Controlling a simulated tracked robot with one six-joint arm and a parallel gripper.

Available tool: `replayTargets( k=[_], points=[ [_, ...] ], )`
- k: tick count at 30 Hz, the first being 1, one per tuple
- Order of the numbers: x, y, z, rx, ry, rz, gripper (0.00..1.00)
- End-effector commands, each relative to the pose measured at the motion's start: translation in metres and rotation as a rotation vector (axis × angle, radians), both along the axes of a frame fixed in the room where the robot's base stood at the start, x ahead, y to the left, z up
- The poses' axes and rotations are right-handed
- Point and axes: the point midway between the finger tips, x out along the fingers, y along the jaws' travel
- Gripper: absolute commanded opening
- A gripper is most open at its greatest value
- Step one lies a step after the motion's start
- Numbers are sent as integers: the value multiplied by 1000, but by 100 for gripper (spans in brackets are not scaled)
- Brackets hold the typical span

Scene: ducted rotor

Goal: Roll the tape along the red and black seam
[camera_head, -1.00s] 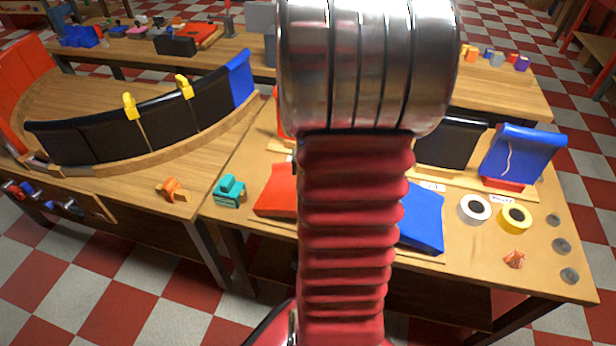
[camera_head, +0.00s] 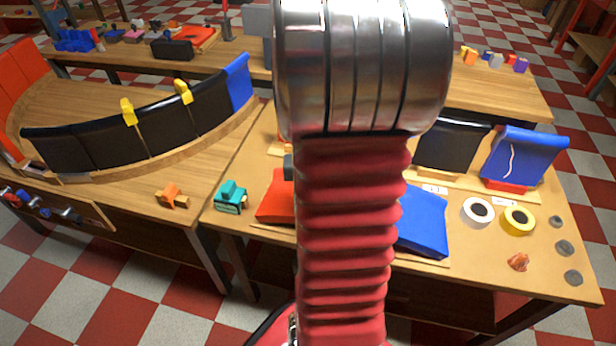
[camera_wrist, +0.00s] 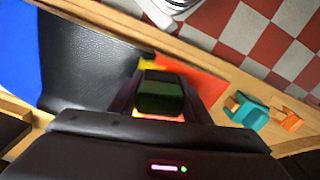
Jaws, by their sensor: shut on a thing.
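In the wrist view my gripper (camera_wrist: 160,95) is shut on a dark green-black, block-like thing (camera_wrist: 162,90). I cannot tell whether it is a tape roll. It is over or close to the border between a black panel (camera_wrist: 85,60) and a red panel (camera_wrist: 200,82). Small yellow and orange patches show around it; contact with the panels cannot be told. In the head view the red panel (camera_head: 274,197) shows left of my arm and a blue panel (camera_head: 423,222) right of it. My arm hides the black panel and gripper there.
A white tape roll (camera_head: 477,212) and a yellow tape roll (camera_head: 518,220) lie on the table at right. A teal clamp (camera_head: 231,197) and an orange clamp (camera_head: 172,196) stand at left.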

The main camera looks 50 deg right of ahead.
Motion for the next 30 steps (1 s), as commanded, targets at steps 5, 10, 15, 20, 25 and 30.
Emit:
replayTargets(
  k=[5,10,15,20,25,30],
  points=[
    [-1,-1,20,-2,-1,-3,15],
    [-2,-1,35,-2,-1,-7,15],
    [-2,-1,51,-2,-2,-7,15],
    [0,0,65,-2,-1,-2,15],
    [1,1,75,-1,-1,3,15],
    [1,2,77,0,0,5,15]
  ],
)
